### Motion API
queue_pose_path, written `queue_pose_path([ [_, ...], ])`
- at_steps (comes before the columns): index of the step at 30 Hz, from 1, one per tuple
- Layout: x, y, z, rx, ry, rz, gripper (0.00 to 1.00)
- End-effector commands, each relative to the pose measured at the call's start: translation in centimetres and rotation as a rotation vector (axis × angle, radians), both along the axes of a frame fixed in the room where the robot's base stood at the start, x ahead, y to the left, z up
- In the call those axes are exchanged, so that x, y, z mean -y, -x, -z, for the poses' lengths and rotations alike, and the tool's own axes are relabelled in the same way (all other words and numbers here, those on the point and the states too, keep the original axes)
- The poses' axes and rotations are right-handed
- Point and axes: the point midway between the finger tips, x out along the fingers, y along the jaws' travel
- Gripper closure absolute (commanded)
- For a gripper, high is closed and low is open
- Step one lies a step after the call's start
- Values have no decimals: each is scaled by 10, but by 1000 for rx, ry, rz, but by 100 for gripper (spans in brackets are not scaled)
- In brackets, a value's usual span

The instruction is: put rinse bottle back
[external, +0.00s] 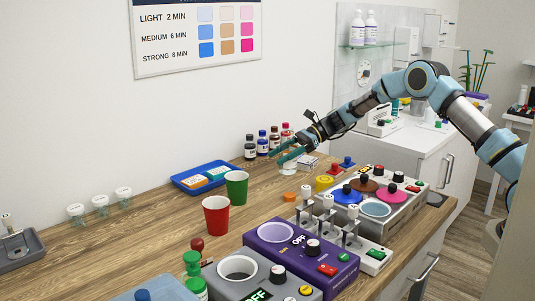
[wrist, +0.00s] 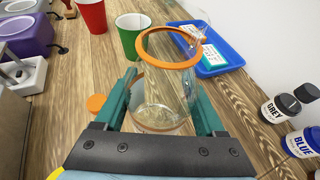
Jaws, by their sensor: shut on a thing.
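The rinse bottle (wrist: 165,95) appears to be the clear, see-through vessel with an orange ring at its top and a clear tip near the ring. In the wrist view it stands between the two green fingers of my gripper (wrist: 162,88), which is shut on it. In the external view my gripper (external: 276,157) is over the back of the wooden counter, by the small dark-capped bottles; the clear vessel is hard to make out there. I cannot tell whether its base touches the counter.
A blue tray (external: 176,180), a green cup (external: 236,188) and a red cup (external: 216,215) stand left of my gripper. An orange disc (external: 290,197) lies in front. Grey (wrist: 271,112) and blue (wrist: 302,143) labelled bottles stand close by. A glass shelf (external: 385,43) holds two white bottles (external: 364,28).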

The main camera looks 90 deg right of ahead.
Motion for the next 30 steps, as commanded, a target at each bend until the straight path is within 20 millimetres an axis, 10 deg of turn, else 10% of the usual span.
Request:
queue_pose_path([
  [20, 0, 0, 39, 0, 0, 1, 92],
  [21, 0, 0, 39, 0, 0, 1, 26],
  [30, 0, 0, 38, 0, 0, 0, 0],
])
